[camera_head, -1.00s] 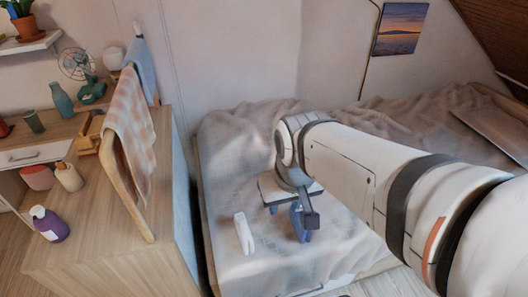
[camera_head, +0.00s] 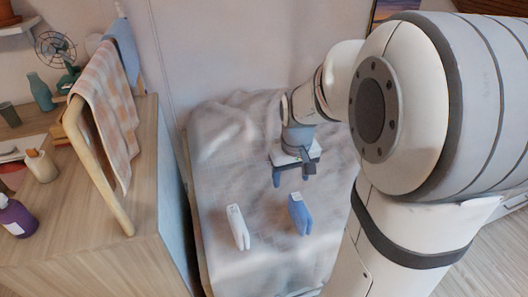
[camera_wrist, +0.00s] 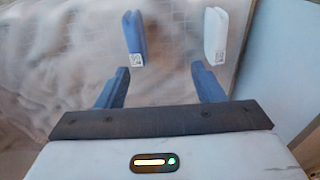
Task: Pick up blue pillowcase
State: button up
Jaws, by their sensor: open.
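The blue pillowcase (camera_head: 300,214) is a small folded bundle with a white label, standing on the bed. It also shows in the wrist view (camera_wrist: 134,38), beyond my gripper's fingertips. My gripper (camera_head: 293,174) is open, with its blue fingers spread and nothing between them. It is over the bed, farther back than the pillowcase in the head view and apart from it. In the wrist view my gripper (camera_wrist: 160,72) shows both fingers, with the pillowcase ahead of the left one.
A white folded cloth (camera_head: 238,228) stands left of the pillowcase; it also shows in the wrist view (camera_wrist: 215,36). A wooden cabinet (camera_head: 110,255) with a checkered towel (camera_head: 104,112) on a rail borders the bed (camera_head: 215,180) on the left. The bed cover is rumpled.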

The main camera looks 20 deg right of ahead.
aim_at(302, 203)
jog(key=shift+g, duration=0.6)
jog(key=w+d+f+b, duration=0.2)
jog(key=f, duration=0.4)
jog(key=w+d+f+b, duration=0.2)
jog(key=d+f, duration=0.1)
jog(key=f, duration=0.4)
jog(key=w+d+f+b, duration=0.2)
jog(key=w+d+f, duration=0.1)
jog(key=f, duration=0.4)
jog(key=shift+b, duration=0.35)
jog(key=f, duration=0.2)
jog(key=f+b, duration=0.1)
jog(key=f, duration=0.2)
jog(key=shift+s+a+f+b, duration=0.2)
jog(key=shift+a+f+b, duration=0.1)
jog(key=shift+c, duration=0.3)
jog(key=c, duration=1.1)
